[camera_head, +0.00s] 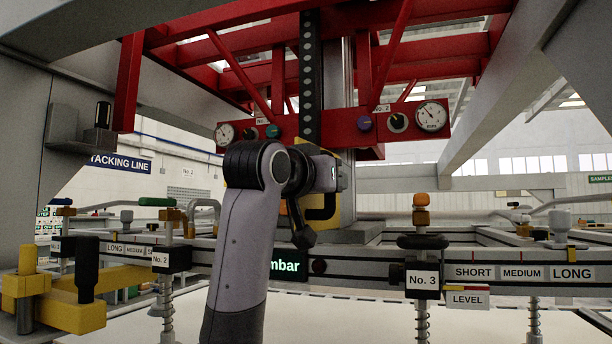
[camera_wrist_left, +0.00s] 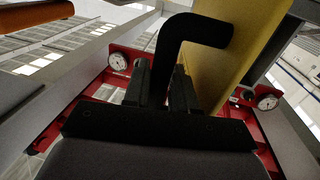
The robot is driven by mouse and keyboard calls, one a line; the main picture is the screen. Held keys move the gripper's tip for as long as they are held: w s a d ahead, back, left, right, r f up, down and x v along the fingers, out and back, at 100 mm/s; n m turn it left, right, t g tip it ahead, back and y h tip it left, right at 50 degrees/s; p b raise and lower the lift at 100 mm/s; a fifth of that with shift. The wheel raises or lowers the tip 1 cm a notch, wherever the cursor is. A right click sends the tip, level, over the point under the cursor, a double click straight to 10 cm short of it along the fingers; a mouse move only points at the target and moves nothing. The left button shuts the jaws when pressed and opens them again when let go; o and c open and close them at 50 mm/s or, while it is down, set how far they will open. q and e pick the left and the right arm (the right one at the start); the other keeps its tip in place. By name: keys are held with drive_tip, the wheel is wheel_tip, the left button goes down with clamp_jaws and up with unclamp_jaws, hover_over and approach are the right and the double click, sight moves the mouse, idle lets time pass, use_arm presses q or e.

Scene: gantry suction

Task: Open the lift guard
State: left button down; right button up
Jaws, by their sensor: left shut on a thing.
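The lift guard shows in the left wrist view as a yellow panel (camera_wrist_left: 245,50) with a black bent handle (camera_wrist_left: 190,32). My left gripper (camera_wrist_left: 160,88) is shut on the handle, its two dark fingers on either side of the bar. In the head view my arm rises from the bottom centre, and its wrist hides most of the handle and guard. Only a small yellow part of the guard (camera_head: 335,205) shows beside the wrist, in front of the grey column. How far the guard stands open I cannot tell. My right gripper is not in view.
A red frame with gauges (camera_head: 432,116) and knobs spans above and behind my wrist. A grey rail with length labels (camera_head: 521,272) and spring-loaded suction stems (camera_head: 422,318) crosses below. A yellow clamp block (camera_head: 75,312) stands at the left. Grey beams flank both sides.

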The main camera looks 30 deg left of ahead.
use_arm(q)
drive_tip(key=shift+w+d+p, duration=0.25)
drive_tip(key=shift+w+d, duration=0.05)
drive_tip(key=shift+d, duration=0.35)
drive_tip(key=shift+w+d+p, duration=0.2)
drive_tip(key=shift+w+d, duration=0.05)
drive_tip(key=shift+d, duration=0.4)
drive_tip(key=c, duration=1.1)
unclamp_jaws()
drive_tip(key=shift+s+b, duration=0.85)
drive_tip(key=shift+s, duration=2.75)
